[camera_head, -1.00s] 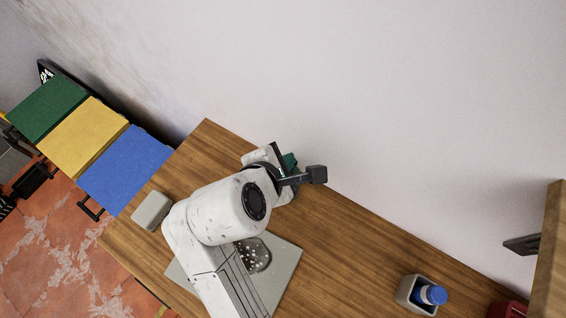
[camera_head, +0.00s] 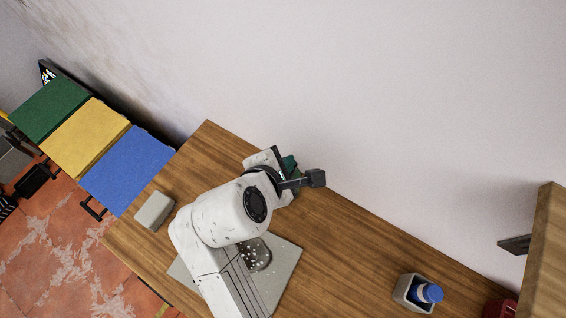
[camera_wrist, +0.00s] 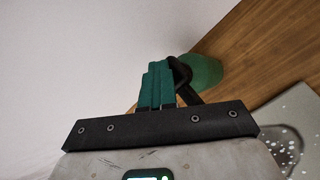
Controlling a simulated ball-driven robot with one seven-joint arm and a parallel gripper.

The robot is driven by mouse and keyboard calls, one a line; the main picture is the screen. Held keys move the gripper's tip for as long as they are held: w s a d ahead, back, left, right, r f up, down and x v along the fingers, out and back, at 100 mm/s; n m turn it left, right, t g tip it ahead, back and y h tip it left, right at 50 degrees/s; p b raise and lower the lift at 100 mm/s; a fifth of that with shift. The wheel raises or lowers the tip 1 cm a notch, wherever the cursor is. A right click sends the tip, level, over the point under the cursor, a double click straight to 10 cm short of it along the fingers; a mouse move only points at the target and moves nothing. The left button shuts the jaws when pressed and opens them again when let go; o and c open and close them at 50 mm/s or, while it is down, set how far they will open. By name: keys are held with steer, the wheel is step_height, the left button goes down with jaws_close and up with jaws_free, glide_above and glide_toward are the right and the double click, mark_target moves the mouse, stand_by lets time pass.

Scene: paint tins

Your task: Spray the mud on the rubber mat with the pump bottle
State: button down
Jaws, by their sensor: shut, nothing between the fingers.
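The grey rubber mat (camera_head: 288,262) lies on the wooden worktop, partly hidden by my arm. A dark mud patch (camera_head: 262,256) dotted with white droplets shows on it; both also show at the lower right of the wrist view, the mud patch (camera_wrist: 290,140) cut by the frame edge. In the wrist view my gripper (camera_wrist: 156,68) has its teal fingers together, with nothing between them. A green rounded body (camera_wrist: 207,71), apparently the pump bottle, stands just beyond them on the worktop. A black hooked part (camera_wrist: 180,72) lies beside the fingers; I cannot tell whether they touch it.
A grey block (camera_head: 154,210) sits at the worktop's left end. A grey holder (camera_head: 403,292) with a blue bottle (camera_head: 428,293) stands at the right, near a red object (camera_head: 499,308). A plain wall runs behind. The worktop between mat and holder is clear.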

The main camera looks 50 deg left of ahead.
steer(key=shift+s+d+f, duration=0.15)
steer(key=shift+d+f, duration=0.05)
steer(key=shift+f, duration=0.45)
steer(key=shift+r, duration=0.1)
step_height(320, 180, up, 5)
steer(key=p, duration=0.5)
steer(key=shift+a, duration=0.1)
steer(key=shift+r, duration=0.75)
stand_by(1.3)
